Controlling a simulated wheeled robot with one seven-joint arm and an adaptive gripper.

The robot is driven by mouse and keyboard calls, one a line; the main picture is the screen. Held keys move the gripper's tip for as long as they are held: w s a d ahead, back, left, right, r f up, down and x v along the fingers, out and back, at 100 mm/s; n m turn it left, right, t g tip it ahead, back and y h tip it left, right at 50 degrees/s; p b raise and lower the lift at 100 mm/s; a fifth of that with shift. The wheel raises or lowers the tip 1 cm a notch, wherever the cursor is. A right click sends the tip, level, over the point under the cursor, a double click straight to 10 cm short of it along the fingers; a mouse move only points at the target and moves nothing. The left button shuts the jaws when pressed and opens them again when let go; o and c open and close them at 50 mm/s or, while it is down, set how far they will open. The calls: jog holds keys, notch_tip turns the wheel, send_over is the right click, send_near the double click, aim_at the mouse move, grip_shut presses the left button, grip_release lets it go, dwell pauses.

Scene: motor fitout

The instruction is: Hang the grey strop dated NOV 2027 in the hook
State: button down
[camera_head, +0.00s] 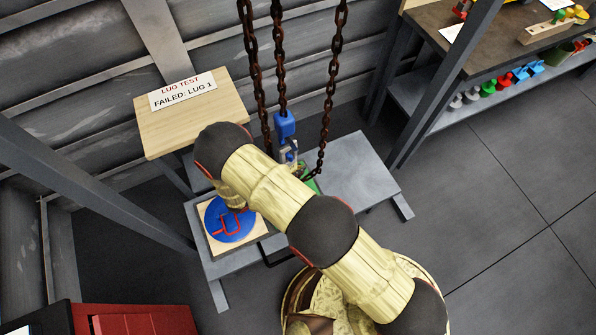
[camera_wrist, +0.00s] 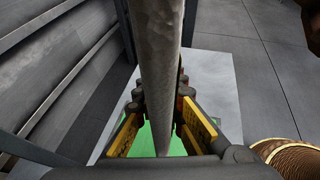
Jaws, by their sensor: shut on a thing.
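My gripper (camera_wrist: 160,132) is shut on a grey, band-like thing (camera_wrist: 160,65) in the wrist view. It looks like a grey strop and runs up between the yellow-padded fingers toward the camera's top edge. No date is readable on it. In the head view my arm covers my gripper and the grey thing. A blue hook block (camera_head: 285,125) hangs on a rusty chain just beyond my arm, above the grey table. The hook's lower part is partly hidden, so I cannot tell whether the strop touches it.
Rusty chains (camera_head: 332,95) hang either side of the block. Something green (camera_head: 313,186) lies under it on the grey table (camera_head: 355,170). A blue disc (camera_head: 228,220) sits at left, below a "LUG TEST FAILED: LUG 1" sign (camera_head: 183,91). Several coloured items stand on the right-hand shelf (camera_head: 437,118).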

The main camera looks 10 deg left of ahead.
jog(key=shift+w+a+f+b, duration=0.1)
jog(key=shift+w+f+b, duration=0.05)
jog(key=shift+f+b, duration=0.4)
jog(key=shift+w+a+f+b, duration=0.15)
jog(key=shift+f+b, duration=0.25)
jog(key=shift+f, duration=0.25)
jog(key=shift+d, duration=0.1)
jog(key=c, duration=1.8)
grip_release()
jog(key=v, duration=1.2)
